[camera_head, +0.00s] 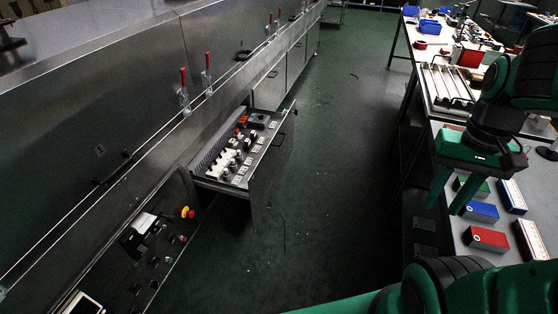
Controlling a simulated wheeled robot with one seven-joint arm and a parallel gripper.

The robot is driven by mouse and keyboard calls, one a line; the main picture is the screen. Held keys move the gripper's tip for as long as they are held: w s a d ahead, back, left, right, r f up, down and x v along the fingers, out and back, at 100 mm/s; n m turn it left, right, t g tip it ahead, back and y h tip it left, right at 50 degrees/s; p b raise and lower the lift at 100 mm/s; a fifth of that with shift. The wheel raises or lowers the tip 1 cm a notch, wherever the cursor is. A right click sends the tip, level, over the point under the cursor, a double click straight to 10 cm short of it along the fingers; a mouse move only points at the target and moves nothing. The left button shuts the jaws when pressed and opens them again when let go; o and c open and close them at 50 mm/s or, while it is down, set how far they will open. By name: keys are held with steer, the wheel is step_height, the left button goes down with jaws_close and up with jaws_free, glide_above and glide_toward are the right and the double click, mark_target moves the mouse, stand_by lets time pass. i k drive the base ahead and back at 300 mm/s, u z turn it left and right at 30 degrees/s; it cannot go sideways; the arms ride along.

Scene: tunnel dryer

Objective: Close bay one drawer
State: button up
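The bay one drawer (268,172) stands pulled out from the steel dryer cabinet on the left. It holds several small parts, among them white, black and red pieces. Its tall front panel faces right, with a dark handle (282,138) near the top. Which bay it belongs to is not readable. My gripper (447,207) is at the right, above the edge of the workbench. Its two green fingers point down and are apart, with nothing visible between them. It is well away from the drawer, across the aisle.
The workbench (448,237) on the right carries red, blue and green boxes and a white tray of rods (446,88). Red-handled clamps (184,85) and a control panel with a red-yellow button (187,212) are on the dryer. The green floor (330,190) between is clear.

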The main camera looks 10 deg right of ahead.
mark_target(258, 185)
steer(key=z, duration=0.05)
steer(key=i, duration=1)
steer(key=u, duration=0.05)
